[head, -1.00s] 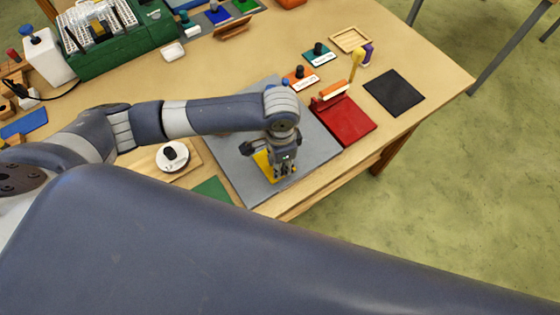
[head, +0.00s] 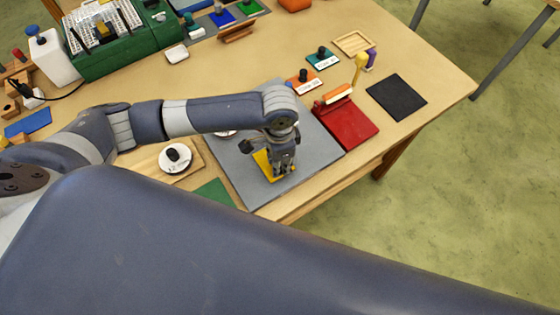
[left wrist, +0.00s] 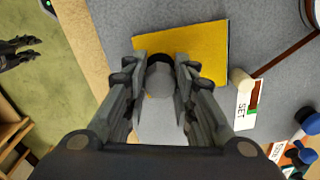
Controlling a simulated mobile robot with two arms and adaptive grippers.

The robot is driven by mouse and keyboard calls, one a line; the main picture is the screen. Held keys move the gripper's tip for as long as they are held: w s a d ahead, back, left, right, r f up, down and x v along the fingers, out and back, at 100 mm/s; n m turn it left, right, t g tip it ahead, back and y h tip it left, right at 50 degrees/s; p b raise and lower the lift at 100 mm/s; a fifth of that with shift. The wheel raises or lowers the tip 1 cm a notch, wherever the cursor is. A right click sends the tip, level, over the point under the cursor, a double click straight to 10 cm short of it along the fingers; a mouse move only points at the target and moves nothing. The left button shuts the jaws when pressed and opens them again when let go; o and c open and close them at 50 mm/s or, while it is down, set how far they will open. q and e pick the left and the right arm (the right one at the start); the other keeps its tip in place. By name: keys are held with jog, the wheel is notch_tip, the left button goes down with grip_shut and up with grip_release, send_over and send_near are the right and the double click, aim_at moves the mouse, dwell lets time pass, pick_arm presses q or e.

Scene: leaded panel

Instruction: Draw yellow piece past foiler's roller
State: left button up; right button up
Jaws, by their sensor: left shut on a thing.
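The yellow piece (head: 263,162) lies on the grey mat (head: 235,173), partly hidden under my left gripper (head: 284,170) in the head view. In the left wrist view the flat yellow piece (left wrist: 205,50) reaches beyond the fingertips. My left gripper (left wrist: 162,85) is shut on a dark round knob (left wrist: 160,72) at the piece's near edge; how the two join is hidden. A red stand (head: 347,122) with an orange roller-like bar (head: 338,93) is right of the mat; I cannot tell whether it is the foiler. My right gripper (left wrist: 22,52) shows over the floor, its fingers apart.
A black pad (head: 397,97) lies right of the red stand. Orange (head: 303,80) and teal (head: 322,58) knobbed blocks with labels stand behind the mat. A white disc (head: 175,158) with a black knob is on its left. The table's front edge is close to the gripper.

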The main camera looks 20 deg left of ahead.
pick_arm(q)
jog(key=shift+w+a, duration=0.15)
jog(key=shift+w+r, duration=0.1)
jog(key=shift+w, duration=0.05)
jog(key=shift+w+d+p, duration=0.3)
jog(key=shift+w+d, duration=0.2)
jog(key=shift+w+d, duration=0.45)
jog(key=shift+w, duration=0.15)
jog(key=shift+w, duration=0.1)
dwell(0.4)
jog(key=shift+w+d, duration=0.7)
jog(key=shift+w, duration=0.05)
jog(key=shift+d+p, duration=0.1)
jog(key=shift+p, duration=0.2)
